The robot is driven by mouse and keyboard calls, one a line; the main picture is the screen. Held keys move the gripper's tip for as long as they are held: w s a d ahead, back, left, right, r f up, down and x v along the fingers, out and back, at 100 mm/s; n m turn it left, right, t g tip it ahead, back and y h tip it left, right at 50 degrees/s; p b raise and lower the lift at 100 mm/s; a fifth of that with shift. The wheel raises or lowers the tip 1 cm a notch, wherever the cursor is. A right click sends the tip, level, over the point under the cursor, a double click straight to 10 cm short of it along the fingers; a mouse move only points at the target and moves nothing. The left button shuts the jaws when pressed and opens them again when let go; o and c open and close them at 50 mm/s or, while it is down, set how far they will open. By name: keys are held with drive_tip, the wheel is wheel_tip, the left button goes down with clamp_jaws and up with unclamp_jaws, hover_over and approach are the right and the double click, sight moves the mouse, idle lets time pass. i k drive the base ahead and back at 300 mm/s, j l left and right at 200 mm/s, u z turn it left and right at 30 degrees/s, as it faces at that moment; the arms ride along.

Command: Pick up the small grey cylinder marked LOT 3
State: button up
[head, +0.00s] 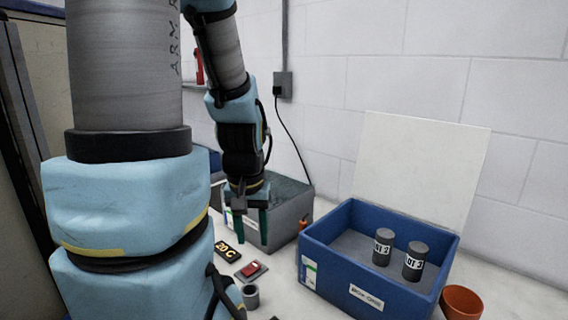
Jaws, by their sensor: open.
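Two small dark grey cylinders with white labels stand upright in a blue box (320,262): a left cylinder (382,257) and a right cylinder (413,271). Both labels seem to read LOT and a digit, but the digits are too small to tell apart surely. A grey cylinder-like piece (251,297), perhaps hollow, stands on the table outside the box, with no label that I can read. My gripper (252,228) points down, open and empty, left of the blue box and in front of a grey bin. It is apart from the cylinders.
A grey bin (290,214) stands behind my gripper. A 20 C tag (229,252) and a red-and-grey item (252,270) lie on the table. The blue box's pale lid (420,165) stands open behind it. An orange pot (461,303) is at its right.

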sight(417, 254)
drive_tip(key=u, duration=0.65)
drive_tip(key=k+l+u, duration=0.15)
drive_tip(key=k+u, duration=0.75)
drive_tip(key=k+j, duration=0.15)
drive_tip(key=k, duration=0.25)
drive_tip(key=k+j+u, duration=0.15)
drive_tip(key=k, duration=0.25)
